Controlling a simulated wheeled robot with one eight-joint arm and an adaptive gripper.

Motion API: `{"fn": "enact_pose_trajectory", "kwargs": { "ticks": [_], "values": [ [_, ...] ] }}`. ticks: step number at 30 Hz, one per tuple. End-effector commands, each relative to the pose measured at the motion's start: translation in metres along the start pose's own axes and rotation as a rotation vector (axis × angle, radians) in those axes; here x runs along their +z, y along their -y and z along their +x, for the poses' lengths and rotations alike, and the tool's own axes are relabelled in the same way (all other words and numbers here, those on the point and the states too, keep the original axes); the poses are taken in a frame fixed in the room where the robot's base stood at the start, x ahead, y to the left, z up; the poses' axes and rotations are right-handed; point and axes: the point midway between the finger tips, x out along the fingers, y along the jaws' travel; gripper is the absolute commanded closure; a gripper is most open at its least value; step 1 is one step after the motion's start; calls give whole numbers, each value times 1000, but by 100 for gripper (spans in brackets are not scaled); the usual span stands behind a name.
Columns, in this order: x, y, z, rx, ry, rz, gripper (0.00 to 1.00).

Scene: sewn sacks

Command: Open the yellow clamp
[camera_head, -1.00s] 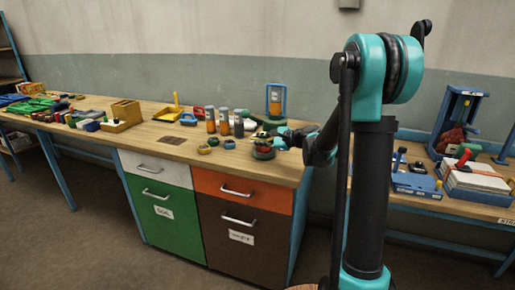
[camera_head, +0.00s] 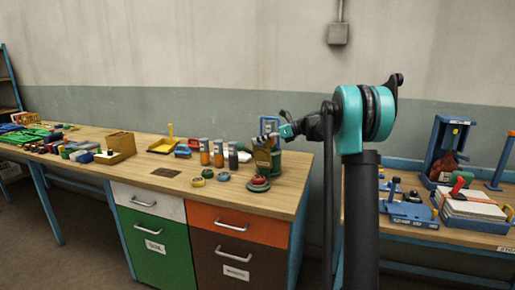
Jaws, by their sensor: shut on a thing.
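My gripper (camera_head: 265,139) is small in view, over the right end of the long wooden bench. It is shut on an olive-brown, can-like thing (camera_head: 262,157) with an orange-yellow patch, just below the fingers. I cannot tell whether this thing is clear of the bench or standing on it. I cannot make out a yellow clamp for certain. A yellow tray-like thing with an upright handle (camera_head: 167,145) stands on the bench to the left, apart from my gripper.
A wooden box (camera_head: 120,146) is farther left. The right bench holds a blue frame (camera_head: 442,145) and a blue tray (camera_head: 408,213).

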Motion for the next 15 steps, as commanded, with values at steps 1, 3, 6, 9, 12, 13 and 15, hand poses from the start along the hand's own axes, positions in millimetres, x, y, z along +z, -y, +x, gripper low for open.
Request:
{"fn": "enact_pose_trajectory", "kwargs": {
  "ticks": [1,3,6,9,12,13,15],
  "values": [
    [3,6,-1,9,0,25,100],
    [5,10,-2,15,0,39,100],
    [8,17,-4,14,0,36,100],
    [10,21,-5,13,0,35,100],
    [11,24,-5,13,0,34,100],
    [12,25,-5,13,0,34,100],
    [12,26,-5,12,0,34,100]
  ]
}}
